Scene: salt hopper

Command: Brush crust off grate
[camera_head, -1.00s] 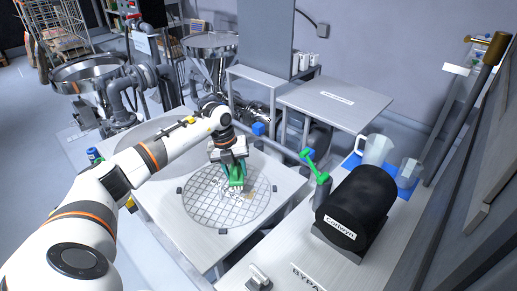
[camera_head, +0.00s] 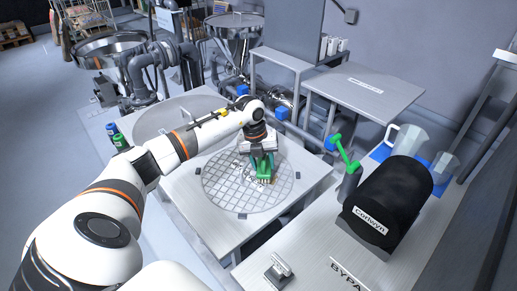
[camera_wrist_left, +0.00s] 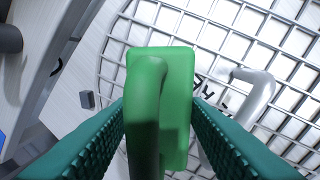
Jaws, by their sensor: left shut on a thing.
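My left gripper (camera_head: 262,158) is shut on a green brush (camera_head: 264,173) over the round wire grate (camera_head: 222,193), right of its middle. The wrist view shows the brush (camera_wrist_left: 178,75) and its looped handle between my ribbed dark-green fingers, with the grate's mesh (camera_wrist_left: 205,30) behind. The bristles are hidden, so I cannot tell whether they touch the mesh. A small tan patch, maybe crust, shows at the brush's lower edge. A pale curved bar (camera_wrist_left: 258,92) and small dark marks lie beside the brush in the wrist view. My right gripper is not in view.
Clear jugs (camera_head: 408,143) stand on a blue mat behind. A round lid-like disc (camera_head: 165,118) is behind my arm. Steel hoppers (camera_head: 105,50) stand at the back left.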

